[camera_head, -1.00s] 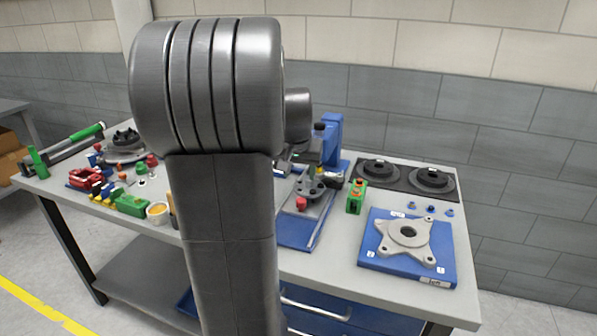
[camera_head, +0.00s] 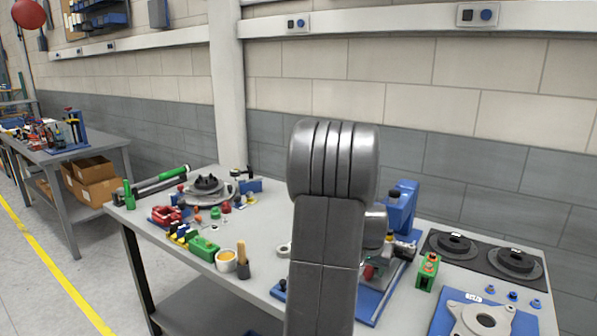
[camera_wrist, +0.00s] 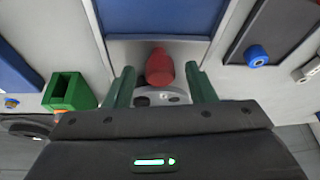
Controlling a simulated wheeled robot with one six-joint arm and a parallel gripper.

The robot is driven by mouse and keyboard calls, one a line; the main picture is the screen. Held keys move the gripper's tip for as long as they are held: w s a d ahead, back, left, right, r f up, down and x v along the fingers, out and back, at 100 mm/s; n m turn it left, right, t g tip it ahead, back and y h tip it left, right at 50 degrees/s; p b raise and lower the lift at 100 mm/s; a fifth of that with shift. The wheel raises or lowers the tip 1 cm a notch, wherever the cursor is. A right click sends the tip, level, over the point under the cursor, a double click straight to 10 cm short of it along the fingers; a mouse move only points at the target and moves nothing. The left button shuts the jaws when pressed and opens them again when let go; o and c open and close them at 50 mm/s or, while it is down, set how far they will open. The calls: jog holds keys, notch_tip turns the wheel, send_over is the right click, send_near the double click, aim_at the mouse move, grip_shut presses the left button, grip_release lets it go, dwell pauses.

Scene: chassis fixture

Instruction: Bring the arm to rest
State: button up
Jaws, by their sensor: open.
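My gripper (camera_wrist: 162,88) shows in the wrist view as two green fingers, spread apart. A red knob (camera_wrist: 160,68) on a grey metal part (camera_wrist: 160,97) shows between the fingers; I cannot tell whether anything touches it. In the head view my dark grey arm stands upright right of the middle and hides my gripper. Part of a blue fixture (camera_head: 403,208) shows just right of the arm, with a red knob (camera_head: 369,271) low beside the arm.
A green block (camera_head: 428,270) stands right of the fixture; dark round parts (camera_head: 452,244) lie behind it. A star-shaped metal plate (camera_head: 482,318) lies on a blue board at lower right. Left are a yellow cup (camera_head: 226,260), red clamp (camera_head: 166,215) and small parts. The bench (camera_head: 262,229) has clear patches.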

jog(key=shift+s+a, duration=0.4)
jog(key=shift+s, duration=0.15)
